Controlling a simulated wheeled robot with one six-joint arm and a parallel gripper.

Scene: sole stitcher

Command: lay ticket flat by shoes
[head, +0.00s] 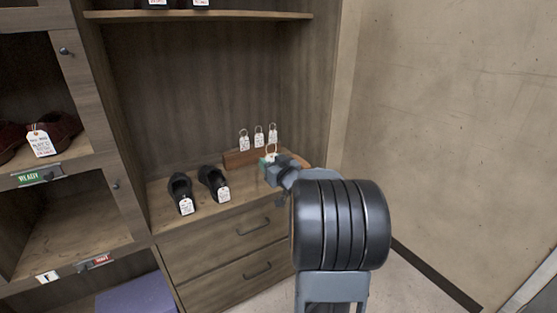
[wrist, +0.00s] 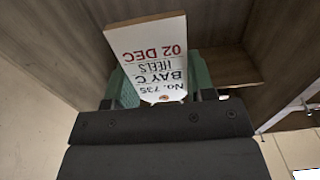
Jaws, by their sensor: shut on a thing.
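A white ticket (wrist: 150,60) is pinched between the green fingers of my gripper (wrist: 163,82) in the wrist view. It appears upside down there and reads "No. 735, BAY C, HEELS, 02 DEC". In the head view my gripper (head: 268,166) is above the right part of the counter, in front of a wooden block; the ticket is mostly hidden there. A pair of dark heeled shoes, one on the left (head: 179,188) and one on the right (head: 211,179), stands on the counter to the left of my gripper. Each shoe has a white tag at its front.
The wooden block (head: 240,158) behind my gripper has three ringed tickets (head: 259,138) above it. The counter (head: 160,215) has bare wood around the shoes, with drawers below. A shelf (head: 220,15) crosses above. Cubbies stand left; a plain wall (head: 440,120) is right.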

